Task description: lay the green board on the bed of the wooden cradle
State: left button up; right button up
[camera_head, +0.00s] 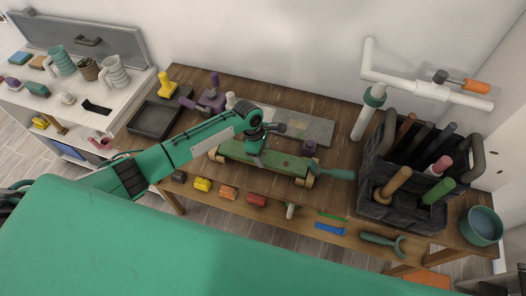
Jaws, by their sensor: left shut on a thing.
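The green board (285,163) is long and flat and runs left to right near the middle of the table. Light wooden blocks of the wooden cradle (309,181) show at its right end and at its left end. The board covers most of the cradle, and I cannot tell whether it touches the bed. My left gripper (257,155) comes down onto the board left of its middle and is shut on it; the fingertips are small and partly hidden. My right gripper is not in view.
A dark crate of handled tools (369,194) stands right of the board, with a teal bowl (482,226) beyond. A teal-handled tool (336,174) lies by the board's right end. A grey slab (305,127) lies behind. Several coloured blocks, including a red one (256,200), line the front.

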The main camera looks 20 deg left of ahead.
pick_arm(q)
jog(key=shift+f, duration=0.2)
jog(key=o, duration=1.2)
jog(key=shift+c, duration=0.2)
jog(key=shift+o, duration=0.2)
